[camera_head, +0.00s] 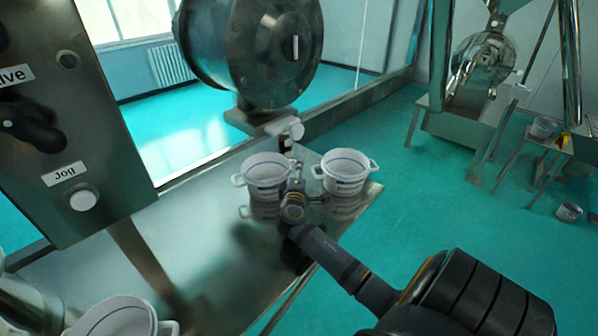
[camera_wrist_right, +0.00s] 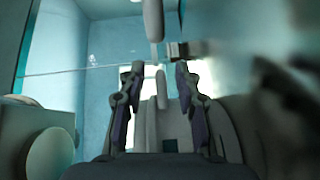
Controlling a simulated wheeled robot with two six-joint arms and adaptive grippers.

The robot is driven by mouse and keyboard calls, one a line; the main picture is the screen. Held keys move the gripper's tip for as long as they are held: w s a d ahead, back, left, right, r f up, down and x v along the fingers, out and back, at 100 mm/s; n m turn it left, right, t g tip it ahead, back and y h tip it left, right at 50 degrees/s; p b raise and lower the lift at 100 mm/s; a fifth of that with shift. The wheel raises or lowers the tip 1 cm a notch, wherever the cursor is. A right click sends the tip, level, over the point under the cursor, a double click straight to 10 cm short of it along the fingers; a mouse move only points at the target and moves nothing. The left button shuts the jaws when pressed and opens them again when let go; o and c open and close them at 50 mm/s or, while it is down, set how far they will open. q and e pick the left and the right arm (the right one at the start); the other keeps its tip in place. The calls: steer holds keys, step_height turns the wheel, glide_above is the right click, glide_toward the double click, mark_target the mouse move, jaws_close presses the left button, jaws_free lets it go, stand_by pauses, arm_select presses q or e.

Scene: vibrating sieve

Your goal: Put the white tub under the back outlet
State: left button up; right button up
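Two white two-handled tubs stand upright on the metal table: one left (camera_head: 266,172) and one right (camera_head: 345,172). A third white tub (camera_head: 118,318) shows partly at the bottom left edge. I cannot tell which tub the task means. My right gripper (camera_head: 293,182) is between the two table tubs, near their inner handles; contact is unclear. In the right wrist view its two fingers (camera_wrist_right: 158,95) stand apart, with no tub between them. My left gripper is not in view. No outlet can be clearly made out as the back one.
A large metal drum (camera_head: 250,50) rises behind the tubs, with a pale T-shaped fitting (camera_head: 284,128) below it. A control panel (camera_head: 70,130) stands at the left.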

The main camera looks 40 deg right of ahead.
steer(key=b+v, duration=0.2)
steer(key=v, duration=0.9)
steer(key=shift+b, duration=0.3)
steer(key=shift+s+a+r, duration=0.1)
steer(key=shift+s+a, duration=0.25)
